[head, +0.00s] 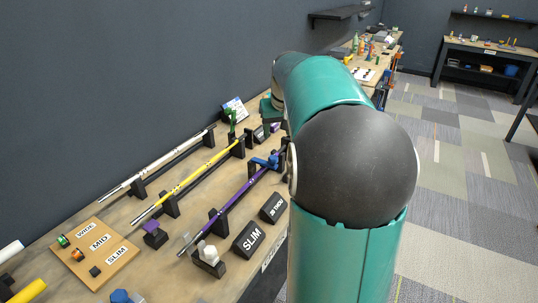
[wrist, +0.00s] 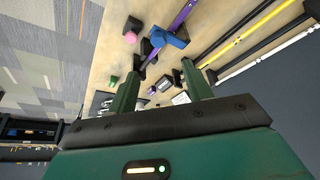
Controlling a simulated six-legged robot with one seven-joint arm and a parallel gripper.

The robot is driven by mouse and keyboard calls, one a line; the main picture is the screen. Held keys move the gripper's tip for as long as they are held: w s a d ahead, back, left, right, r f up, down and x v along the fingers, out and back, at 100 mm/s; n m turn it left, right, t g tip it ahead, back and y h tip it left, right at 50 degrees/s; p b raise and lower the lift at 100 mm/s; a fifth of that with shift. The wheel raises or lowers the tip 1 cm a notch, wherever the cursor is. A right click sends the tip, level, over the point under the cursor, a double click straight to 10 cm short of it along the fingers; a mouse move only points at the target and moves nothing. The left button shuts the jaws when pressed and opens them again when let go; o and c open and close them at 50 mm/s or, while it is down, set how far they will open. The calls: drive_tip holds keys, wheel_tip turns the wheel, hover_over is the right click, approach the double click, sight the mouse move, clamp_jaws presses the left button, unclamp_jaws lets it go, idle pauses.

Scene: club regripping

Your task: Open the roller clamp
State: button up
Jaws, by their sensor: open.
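A purple club shaft (head: 232,203) lies across black stands on the bench. A blue clamp-like piece (head: 265,162) sits on its far part; I cannot tell for sure that it is the roller clamp. In the wrist view the blue piece (wrist: 168,40) shows on the purple shaft (wrist: 183,17), beyond my fingers. My gripper (wrist: 162,88) is open, with its two green fingers apart and nothing between them at the tips. The blue piece is not touched. In the head view my arm hides most of the gripper and part of the bench.
A yellow shaft (head: 188,182) and a white shaft (head: 160,160) lie parallel to the purple one, towards the wall. A black SLIM block (head: 249,239) and a wooden label board (head: 95,255) are nearer. Carpeted floor (head: 465,215) is open at right.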

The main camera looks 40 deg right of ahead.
sight(273, 157)
drive_tip(key=x, duration=1.3)
drive_tip(key=shift+s, duration=0.15)
drive_tip(key=shift+c, duration=0.2)
clamp_jaws()
